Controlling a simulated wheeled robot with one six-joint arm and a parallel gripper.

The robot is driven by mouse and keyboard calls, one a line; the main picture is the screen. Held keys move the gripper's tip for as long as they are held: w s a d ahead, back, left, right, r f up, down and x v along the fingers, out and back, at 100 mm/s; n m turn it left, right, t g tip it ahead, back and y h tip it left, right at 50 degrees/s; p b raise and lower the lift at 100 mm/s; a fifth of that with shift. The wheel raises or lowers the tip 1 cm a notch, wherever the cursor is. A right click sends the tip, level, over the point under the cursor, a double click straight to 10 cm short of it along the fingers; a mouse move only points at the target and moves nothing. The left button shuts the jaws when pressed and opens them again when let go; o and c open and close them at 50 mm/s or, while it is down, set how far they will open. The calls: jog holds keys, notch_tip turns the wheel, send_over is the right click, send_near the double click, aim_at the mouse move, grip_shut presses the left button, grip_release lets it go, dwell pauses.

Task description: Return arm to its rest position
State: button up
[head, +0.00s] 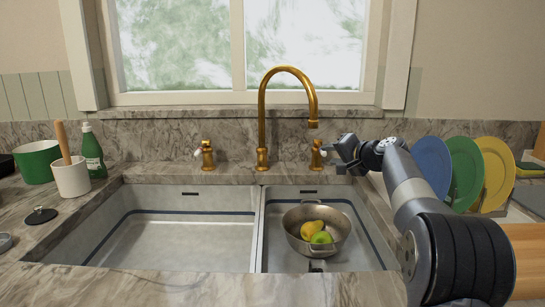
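My arm reaches up from the lower right of the head view, over the sink's right edge. My gripper (331,158) is at its end, in front of the right tap handle, and points left. It is small and dark here, and I cannot tell whether its fingers are apart. No held object can be made out. A metal colander (308,251) stands below it in the right basin, with a yellow fruit and a green fruit inside.
The double sink (160,245) has an empty left basin. A gold faucet (262,115) rises behind it. Blue, green and yellow plates (497,175) stand upright close to my arm at right. A green pot (36,163), white crock (72,179) and green bottle (92,152) are at left.

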aim_at(326, 154)
jog(key=x, duration=0.5)
jog(key=shift+s, duration=0.1)
jog(key=r+p, duration=0.1)
jog(key=p, duration=0.1)
jog(key=shift+s+d+p, duration=0.1)
jog(key=shift+p, duration=0.25)
jog(key=r+g+p, duration=0.1)
jog(key=p, duration=0.3)
jog(key=shift+p, duration=0.55)
jog(key=shift+m+g, duration=0.3)
